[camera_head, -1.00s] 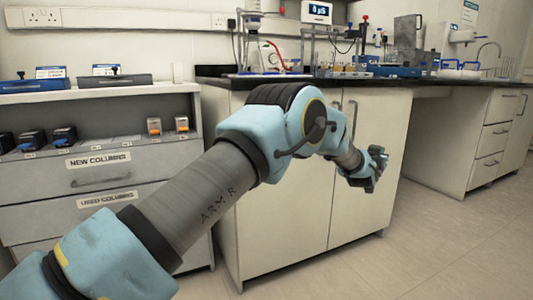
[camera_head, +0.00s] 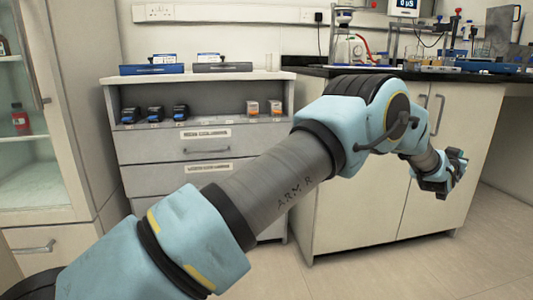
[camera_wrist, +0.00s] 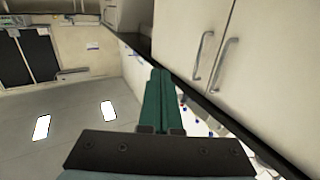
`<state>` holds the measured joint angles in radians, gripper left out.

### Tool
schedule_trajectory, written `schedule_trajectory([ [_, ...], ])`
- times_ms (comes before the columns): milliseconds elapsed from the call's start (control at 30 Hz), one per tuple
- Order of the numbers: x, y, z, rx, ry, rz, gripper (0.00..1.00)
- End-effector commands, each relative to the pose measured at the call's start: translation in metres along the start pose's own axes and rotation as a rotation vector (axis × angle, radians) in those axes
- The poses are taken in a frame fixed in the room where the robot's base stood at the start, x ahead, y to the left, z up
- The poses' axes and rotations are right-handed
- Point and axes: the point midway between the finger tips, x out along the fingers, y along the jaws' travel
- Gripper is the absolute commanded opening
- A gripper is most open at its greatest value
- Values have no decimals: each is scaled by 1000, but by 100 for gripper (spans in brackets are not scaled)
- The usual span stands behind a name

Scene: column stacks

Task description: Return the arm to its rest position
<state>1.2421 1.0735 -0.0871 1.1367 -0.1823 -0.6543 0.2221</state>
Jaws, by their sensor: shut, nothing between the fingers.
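My gripper (camera_head: 450,170) is at the end of my arm, which reaches across the head view to the right. It is in front of the white cupboard doors below the dark bench top, apart from the bench things. In the wrist view my gripper's green fingers (camera_wrist: 160,100) lie side by side, shut, with nothing between them. The wrist view looks tilted, with cupboard doors and handles at the upper right.
A drawer unit (camera_head: 165,180) with a shelf of dark and orange column boxes stands behind my arm. A glass-fronted cabinet (camera_head: 45,190) is at the left. The lab bench (camera_head: 330,200) carries equipment on its dark top. Open floor (camera_head: 490,235) shows at the lower right.

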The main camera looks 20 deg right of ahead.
Motion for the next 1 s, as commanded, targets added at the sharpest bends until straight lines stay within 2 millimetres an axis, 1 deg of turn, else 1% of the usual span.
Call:
schedule_trajectory([
  [67, 0, 0, 0, 0, 0, 0, 0],
  [100, -1, -7, -1, 1, -7, -6, 0],
  [367, -9, -48, 0, 1, -65, -38, 0],
  [400, -12, -57, 1, 2, -78, -46, 0],
  [467, -15, -69, 2, 1, -97, -56, 0],
  [500, -19, -81, 2, 1, -112, -66, 0],
  [567, -24, -96, 3, 0, -137, -79, 0],
  [600, -29, -110, 3, -1, -154, -91, 0],
  [667, -37, -130, 4, -4, -186, -109, 0],
  [733, -50, -156, 6, -9, -225, -133, 0],
  [767, -56, -168, 6, -12, -244, -146, 0],
  [833, -76, -201, 8, -20, -295, -178, 0],
  [867, -86, -218, 10, -25, -322, -196, 0],
  [900, -103, -240, 11, -34, -360, -221, 0],
  [967, -132, -273, 14, -51, -420, -260, 0],
  [1000, -153, -293, 17, -65, -461, -287, 0],
])
